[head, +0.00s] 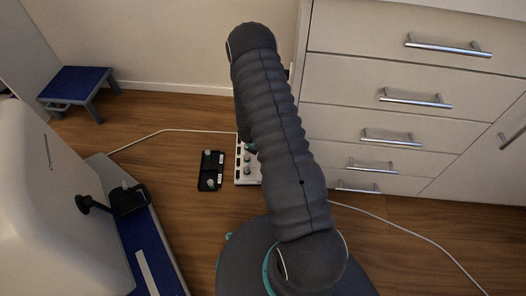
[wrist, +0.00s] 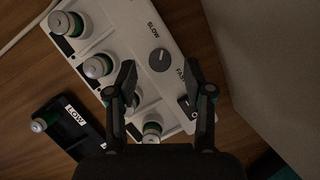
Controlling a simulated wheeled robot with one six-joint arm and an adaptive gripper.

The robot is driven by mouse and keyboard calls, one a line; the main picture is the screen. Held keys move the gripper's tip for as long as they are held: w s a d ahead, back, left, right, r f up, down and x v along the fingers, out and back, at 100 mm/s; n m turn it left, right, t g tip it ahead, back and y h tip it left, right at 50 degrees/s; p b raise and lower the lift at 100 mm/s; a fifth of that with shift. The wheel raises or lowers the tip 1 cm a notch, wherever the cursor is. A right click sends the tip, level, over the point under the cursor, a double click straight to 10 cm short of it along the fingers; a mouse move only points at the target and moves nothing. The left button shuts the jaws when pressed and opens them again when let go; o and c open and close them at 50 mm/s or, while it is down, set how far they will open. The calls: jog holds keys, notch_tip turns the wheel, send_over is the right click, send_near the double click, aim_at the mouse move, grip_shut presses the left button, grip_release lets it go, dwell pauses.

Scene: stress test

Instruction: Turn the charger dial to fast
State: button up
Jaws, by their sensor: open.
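The white charger (wrist: 125,30) lies on the floor, and its left part also shows in the head view (head: 241,178), the rest hidden behind my arm. Its round dark dial (wrist: 160,61) sits between the printed words SLOW, above it, and FAST, to its lower right. A small light mark shows on the dial, but I cannot tell exactly where it points. My gripper (wrist: 160,68) is open and empty, with a fingertip on each side of the dial in the picture. I cannot tell whether the fingers touch it. The gripper is hidden in the head view.
Several green-and-white batteries (wrist: 98,66) stand in the charger. A black tray (head: 211,183) labelled LOW lies left of it. A small black switch (wrist: 186,104) is near the right finger. The drawer cabinet (head: 385,95) stands to the right. A white cable (head: 165,131) crosses the floor.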

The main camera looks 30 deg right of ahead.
jog(key=shift+x, duration=1.3)
jog(key=shift+c, duration=0.3)
grip_shut()
